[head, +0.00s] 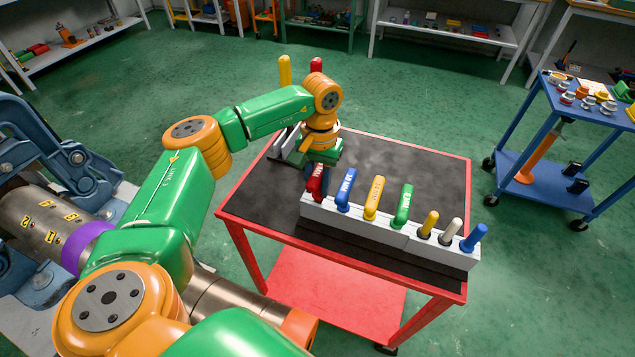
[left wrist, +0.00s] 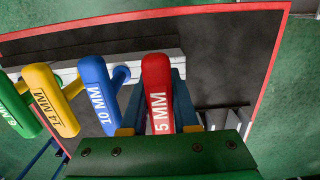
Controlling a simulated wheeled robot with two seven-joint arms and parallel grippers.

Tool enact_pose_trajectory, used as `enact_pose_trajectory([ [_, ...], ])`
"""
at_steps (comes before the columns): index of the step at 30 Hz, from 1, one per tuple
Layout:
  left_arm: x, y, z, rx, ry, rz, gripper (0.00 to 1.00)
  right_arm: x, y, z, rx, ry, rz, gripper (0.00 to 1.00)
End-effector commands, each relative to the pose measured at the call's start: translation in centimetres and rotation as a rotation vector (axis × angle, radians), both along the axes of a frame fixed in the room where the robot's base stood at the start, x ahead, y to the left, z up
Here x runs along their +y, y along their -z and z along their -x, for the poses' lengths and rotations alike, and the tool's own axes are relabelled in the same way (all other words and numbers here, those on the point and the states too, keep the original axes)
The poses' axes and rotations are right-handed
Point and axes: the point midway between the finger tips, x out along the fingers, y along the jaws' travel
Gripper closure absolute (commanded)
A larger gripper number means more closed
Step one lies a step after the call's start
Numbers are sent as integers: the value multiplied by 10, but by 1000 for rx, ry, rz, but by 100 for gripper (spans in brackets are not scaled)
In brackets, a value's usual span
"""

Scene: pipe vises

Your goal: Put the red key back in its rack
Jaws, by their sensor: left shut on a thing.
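The red key (head: 316,182), marked 5 MM, is at the left end of the white key rack (head: 400,236) on the red cart. My left gripper (head: 322,172) is shut on it. In the left wrist view the red handle (left wrist: 158,85) stands between the two blue fingers (left wrist: 158,112). The key's lower end is hidden, so I cannot tell whether it is seated in the rack. The blue 10 MM key (head: 347,190) is next to it, with a yellow key (head: 374,197) and a green key (head: 403,206) further right. My right gripper is not in view.
Smaller yellow, grey and blue handles (head: 473,237) fill the rack's right end. Grey plates (head: 284,146) stand at the cart's left back, partly behind my arm. The dark cart top (head: 420,170) is clear behind the rack. A blue cart (head: 540,185) stands at right.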

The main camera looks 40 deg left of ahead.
Motion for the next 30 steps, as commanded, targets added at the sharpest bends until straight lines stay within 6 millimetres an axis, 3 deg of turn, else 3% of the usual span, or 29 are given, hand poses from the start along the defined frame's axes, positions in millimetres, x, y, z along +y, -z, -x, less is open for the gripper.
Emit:
enact_pose_trajectory([
  [30, 0, 15, 0, -1, 0, 0, 100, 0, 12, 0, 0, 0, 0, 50],
])
